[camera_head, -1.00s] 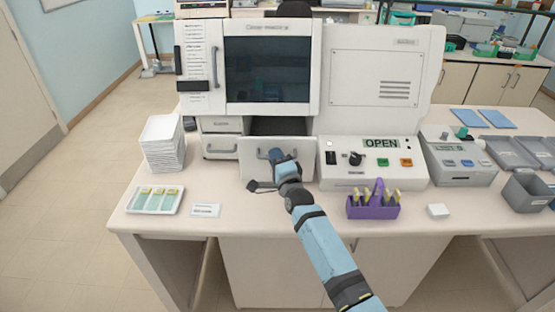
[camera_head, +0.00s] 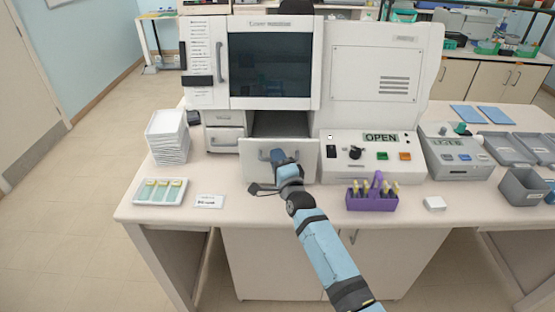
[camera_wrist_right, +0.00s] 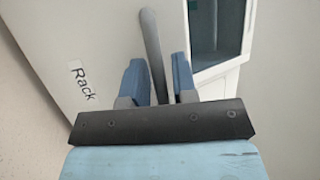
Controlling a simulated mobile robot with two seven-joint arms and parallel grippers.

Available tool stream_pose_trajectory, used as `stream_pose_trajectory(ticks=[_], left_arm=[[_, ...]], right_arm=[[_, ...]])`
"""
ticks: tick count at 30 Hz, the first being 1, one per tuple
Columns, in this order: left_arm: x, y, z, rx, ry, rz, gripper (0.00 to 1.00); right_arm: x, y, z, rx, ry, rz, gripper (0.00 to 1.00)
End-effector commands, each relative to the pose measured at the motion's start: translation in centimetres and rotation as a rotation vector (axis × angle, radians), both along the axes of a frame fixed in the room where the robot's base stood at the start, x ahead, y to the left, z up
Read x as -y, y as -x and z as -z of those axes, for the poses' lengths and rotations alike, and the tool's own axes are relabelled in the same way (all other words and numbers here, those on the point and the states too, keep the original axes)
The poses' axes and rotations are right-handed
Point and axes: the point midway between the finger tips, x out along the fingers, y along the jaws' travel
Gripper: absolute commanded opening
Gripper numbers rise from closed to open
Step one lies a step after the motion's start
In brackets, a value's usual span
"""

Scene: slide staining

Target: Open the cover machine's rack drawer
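The cover machine (camera_head: 375,70) stands on the bench, with a dark window in its left part. Its rack drawer (camera_head: 306,165) is out below the window, and the dark opening (camera_head: 280,124) shows behind its pale front. The wrist view shows the drawer front (camera_wrist_right: 75,45) with a "Rack" label (camera_wrist_right: 83,82). My right gripper (camera_head: 279,157) is at the drawer front. In the wrist view its blue fingers (camera_wrist_right: 159,78) stand on either side of the grey bar handle (camera_wrist_right: 150,35), closed around it; the exact contact is hard to see. My left gripper is not in view.
A purple slide holder (camera_head: 371,201) and a white block (camera_head: 434,203) stand right of my arm. The control panel (camera_head: 368,171) reads "OPEN". Left are a stack of white trays (camera_head: 167,138), a slide tray (camera_head: 160,191) and a label card (camera_head: 209,201).

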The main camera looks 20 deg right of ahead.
Motion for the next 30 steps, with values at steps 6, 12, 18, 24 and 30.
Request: stream_pose_trajectory(ticks=[6,12,18,24,30], left_arm=[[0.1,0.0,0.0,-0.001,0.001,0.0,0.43],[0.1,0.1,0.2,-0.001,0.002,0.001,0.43],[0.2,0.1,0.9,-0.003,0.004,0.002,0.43],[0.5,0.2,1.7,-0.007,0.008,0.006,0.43],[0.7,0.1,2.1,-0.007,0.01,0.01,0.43]], right_arm=[[0.0,0.0,0.0,0.0,0.0,0.0,0.37],[0.1,0.6,0.3,-0.002,-0.001,0.0,0.37],[0.5,4.0,1.1,-0.003,-0.001,0.0,0.37],[1.0,8.6,1.8,-0.003,0.0,0.0,0.37],[1.4,12.0,2.3,-0.001,-0.001,0.0,0.37]])
